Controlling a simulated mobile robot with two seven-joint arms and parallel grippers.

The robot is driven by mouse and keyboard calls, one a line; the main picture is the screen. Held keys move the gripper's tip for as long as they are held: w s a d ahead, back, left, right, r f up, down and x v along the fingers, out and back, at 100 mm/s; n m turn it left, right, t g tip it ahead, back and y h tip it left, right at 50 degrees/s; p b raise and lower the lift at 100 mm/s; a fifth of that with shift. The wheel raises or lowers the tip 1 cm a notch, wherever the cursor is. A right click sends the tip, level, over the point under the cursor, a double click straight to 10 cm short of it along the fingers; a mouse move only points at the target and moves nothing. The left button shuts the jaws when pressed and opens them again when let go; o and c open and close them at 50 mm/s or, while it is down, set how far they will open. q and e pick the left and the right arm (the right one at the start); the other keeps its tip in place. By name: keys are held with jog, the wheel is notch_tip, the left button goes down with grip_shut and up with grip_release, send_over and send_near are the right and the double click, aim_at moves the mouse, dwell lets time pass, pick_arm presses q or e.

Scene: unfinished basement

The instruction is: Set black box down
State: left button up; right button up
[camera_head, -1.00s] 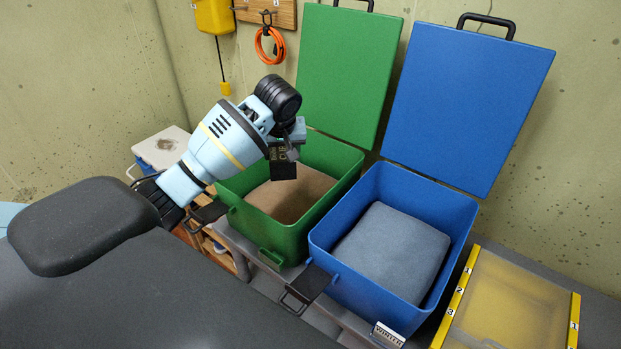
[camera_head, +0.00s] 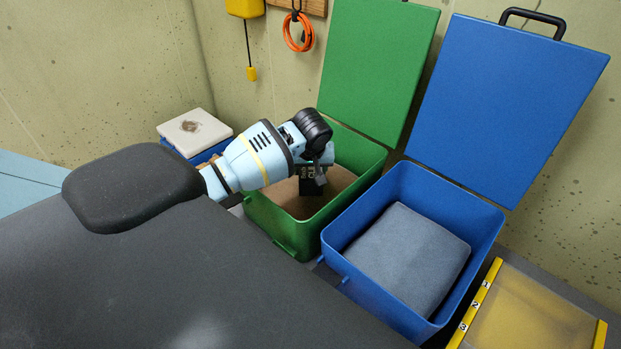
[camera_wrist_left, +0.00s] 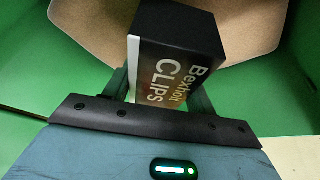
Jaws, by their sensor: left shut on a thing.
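The black box (camera_head: 313,182) is held in my left gripper (camera_head: 318,168), inside the open green bin (camera_head: 291,237) and above or at its brown padded floor (camera_head: 340,182). I cannot tell whether the box touches the floor. In the left wrist view the black box (camera_wrist_left: 178,50) shows white lettering reading "Bexholt CLIPS" and a white edge. My left gripper's fingers (camera_wrist_left: 160,85) are on both sides of it, with green bin walls around. My right gripper is not in view.
The blue bin (camera_head: 350,283) with a grey pad (camera_head: 410,255) stands open to the right. A yellow-edged tray (camera_head: 530,315) lies further right. A white-lidded box (camera_head: 195,130) stands behind my arm. An orange coil (camera_head: 299,33) hangs on the wall.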

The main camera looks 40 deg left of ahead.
pick_arm(q)
jog(key=shift+f, duration=1.85)
jog(key=o, duration=1.1)
jog(key=shift+f, duration=0.15)
jog(key=shift+c, duration=0.2)
jog(key=v, duration=1.2)
jog(key=shift+a, duration=0.1)
jog(key=shift+w, duration=0.1)
